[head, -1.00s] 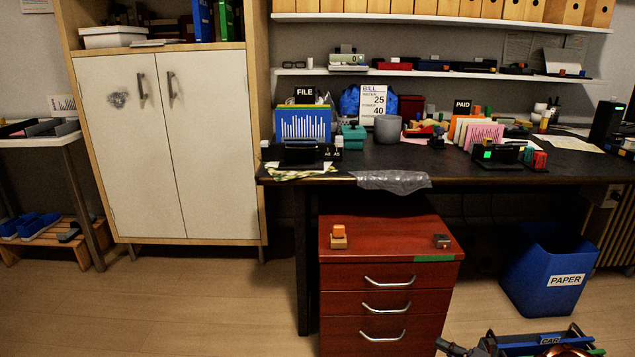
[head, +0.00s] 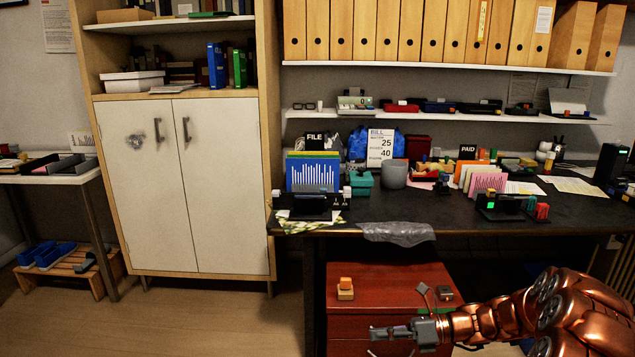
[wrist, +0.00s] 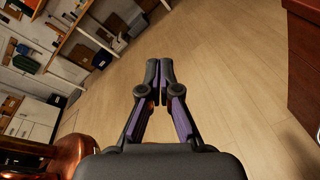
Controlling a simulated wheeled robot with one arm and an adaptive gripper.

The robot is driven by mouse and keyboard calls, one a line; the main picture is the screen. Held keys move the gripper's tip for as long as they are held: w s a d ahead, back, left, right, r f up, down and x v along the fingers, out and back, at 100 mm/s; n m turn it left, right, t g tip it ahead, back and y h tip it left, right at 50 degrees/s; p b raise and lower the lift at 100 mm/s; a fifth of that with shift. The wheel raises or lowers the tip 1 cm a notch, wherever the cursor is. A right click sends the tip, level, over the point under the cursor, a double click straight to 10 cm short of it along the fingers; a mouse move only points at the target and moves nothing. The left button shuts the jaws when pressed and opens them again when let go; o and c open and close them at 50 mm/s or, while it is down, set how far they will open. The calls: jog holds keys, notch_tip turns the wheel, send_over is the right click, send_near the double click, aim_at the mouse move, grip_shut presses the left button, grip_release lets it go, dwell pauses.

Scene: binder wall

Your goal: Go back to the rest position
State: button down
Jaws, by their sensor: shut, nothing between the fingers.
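My gripper (head: 400,333) is in front of the red drawer cabinet in the head view, at the end of my copper-coloured arm. It points left and is clear of the furniture. In the wrist view my gripper (wrist: 160,75) shows its two fingers together with nothing between them, above bare wooden floor.
The red drawer cabinet (head: 385,285) stands under the dark desk (head: 460,212), with small blocks on its top. A plastic sheet (head: 398,232) hangs over the desk's front edge. A white two-door cupboard (head: 190,200) stands left. The floor (head: 235,320) before it is clear.

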jog(key=s+a+r+n+g+h+p, duration=0.35)
jog(key=s+r+n+p, duration=0.3)
jog(key=s+r, duration=0.35)
jog(key=s+a+r+n+g+h+p, duration=0.25)
jog(key=s+a+r+n+p, duration=0.2)
jog(key=s+r+n, duration=0.35)
jog(key=s+d+r+n+t+h+p, duration=0.1)
jog(key=s+d+r+n+h+p, duration=0.4)
jog(key=s, duration=0.4)
jog(key=s+d+r+n+t+h+p, duration=0.1)
jog(key=s+d+r+n+h+p, duration=0.4)
jog(key=s+r, duration=0.5)
jog(key=d+n+p, duration=0.1)
jog(key=n+p, duration=0.1)
jog(key=p, duration=0.1)
jog(key=shift+s+d+t+p, duration=0.25)
jog(key=shift+d+t+p, duration=0.05)
jog(key=shift+d+t, duration=0.1)
